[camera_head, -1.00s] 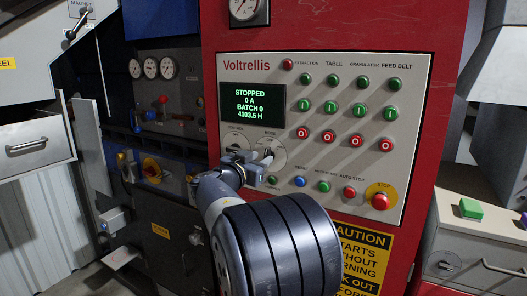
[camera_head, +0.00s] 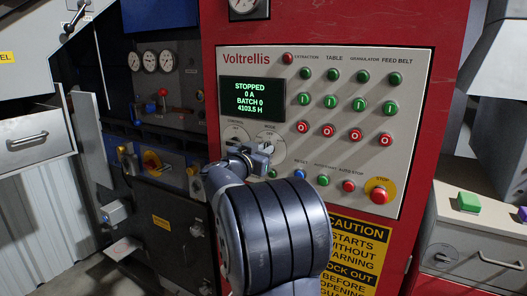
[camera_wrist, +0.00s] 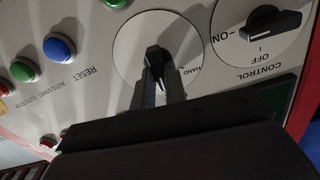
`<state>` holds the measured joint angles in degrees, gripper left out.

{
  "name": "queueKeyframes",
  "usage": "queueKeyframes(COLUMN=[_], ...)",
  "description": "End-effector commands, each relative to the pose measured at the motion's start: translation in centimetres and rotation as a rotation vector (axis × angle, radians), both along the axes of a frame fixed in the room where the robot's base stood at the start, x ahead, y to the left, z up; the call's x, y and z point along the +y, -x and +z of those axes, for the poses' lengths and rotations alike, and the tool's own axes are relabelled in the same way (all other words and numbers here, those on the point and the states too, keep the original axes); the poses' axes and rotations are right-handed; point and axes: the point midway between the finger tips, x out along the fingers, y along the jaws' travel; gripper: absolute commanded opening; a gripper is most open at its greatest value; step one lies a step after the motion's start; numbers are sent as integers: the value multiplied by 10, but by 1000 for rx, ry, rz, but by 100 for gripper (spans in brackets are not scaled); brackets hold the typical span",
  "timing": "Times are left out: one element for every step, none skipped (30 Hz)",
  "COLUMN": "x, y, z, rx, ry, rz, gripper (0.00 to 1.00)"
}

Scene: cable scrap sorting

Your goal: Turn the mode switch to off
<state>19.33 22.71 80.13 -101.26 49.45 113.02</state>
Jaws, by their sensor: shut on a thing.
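The mode switch is a round pale dial (camera_wrist: 128,45) with a small black knob (camera_wrist: 157,62), seen in the wrist view. My gripper (camera_wrist: 158,75) has its two fingers shut on this knob, one on each side. The word HAND shows on the dial beside the knob; the other position words are hidden by my gripper. In the head view the mode dial (camera_head: 277,140) is on the grey panel below the screen, and my gripper (camera_head: 265,150) covers its knob. I cannot tell exactly which position the knob points to.
The control switch (camera_wrist: 262,27) sits close beside the mode switch, with OFF and ON marks. Reset, a blue button (camera_head: 299,174), and other buttons lie below. A red stop button (camera_head: 379,195) stands out at lower right. The screen (camera_head: 252,99) reads STOPPED.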

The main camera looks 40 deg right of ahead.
Motion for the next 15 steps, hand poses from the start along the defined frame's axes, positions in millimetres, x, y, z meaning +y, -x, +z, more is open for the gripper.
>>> queueKeyframes(x=[0, 0, 0, 0, 0, 0, 0, 0, 0, 0, 0, 0, 0, 0, 1], y=[0, 0, 0, 0, 0, 0, 0, 0, 0, 0, 0, 0, -1, -1, -1], z=[0, 0, 0, 0, 0, -1, -2, -2, -3, -4, -4, -4, -4, -3, -3], rx=[0, 0, 0, 0, 1, 5, 8, 14, 24, 35, 44, 57, 66, 72, 82], ry=[0, 0, 0, 0, 0, 2, 4, 7, 12, 15, 19, 26, 29, 32, 35], rz=[0, 0, 0, 0, 0, 0, 0, 0, 0, 0, 0, 0, 1, 1, 1], gripper=[0, 0, 0, 0, 0, 0, 0, 0, 0, 0, 0, 0, 0, 0, 0])
